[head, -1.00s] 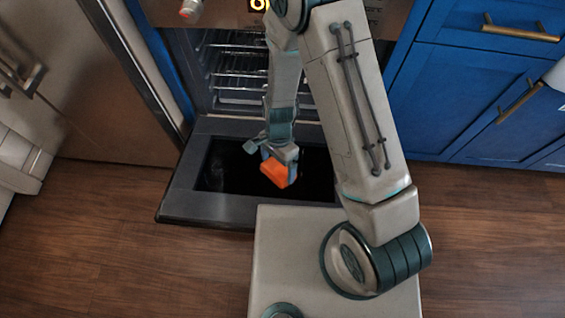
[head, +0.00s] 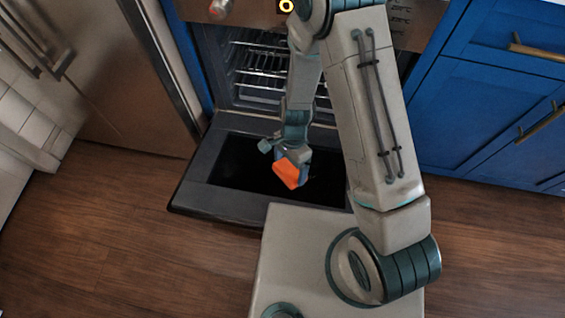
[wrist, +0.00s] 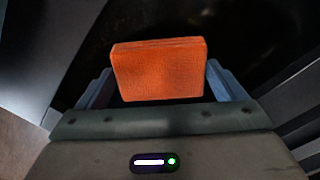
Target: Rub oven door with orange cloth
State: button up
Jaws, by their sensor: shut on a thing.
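The oven door (head: 200,195) is folded down open, its dark glass panel facing up inside a grey frame. My gripper (head: 291,166) is over the dark panel, shut on the orange cloth (head: 289,173), which looks like a folded block. In the wrist view the orange cloth (wrist: 158,70) sits between the two blue-grey fingers of my gripper (wrist: 158,85), with the dark door surface behind it. I cannot tell whether the cloth touches the glass. My arm hides part of the door's right side.
The oven cavity with wire racks (head: 258,65) is open behind the door. A steel fridge (head: 120,80) stands at the left and blue cabinets (head: 470,90) with brass handles at the right. The wood floor (head: 120,240) is clear at the front left.

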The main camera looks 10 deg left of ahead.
jog(key=shift+s+d+f, duration=0.1)
jog(key=shift+s+d, duration=0.05)
jog(key=shift+d, duration=2.5)
jog(key=shift+d+b, duration=0.3)
jog(key=shift+d, duration=1.65)
jog(key=shift+r, duration=0.25)
jog(key=p+v, duration=0.5)
jog(key=shift+r, duration=0.35)
jog(key=shift+r, duration=0.1)
jog(key=p+v, duration=0.2)
jog(key=v, duration=0.1)
jog(key=shift+p, duration=0.35)
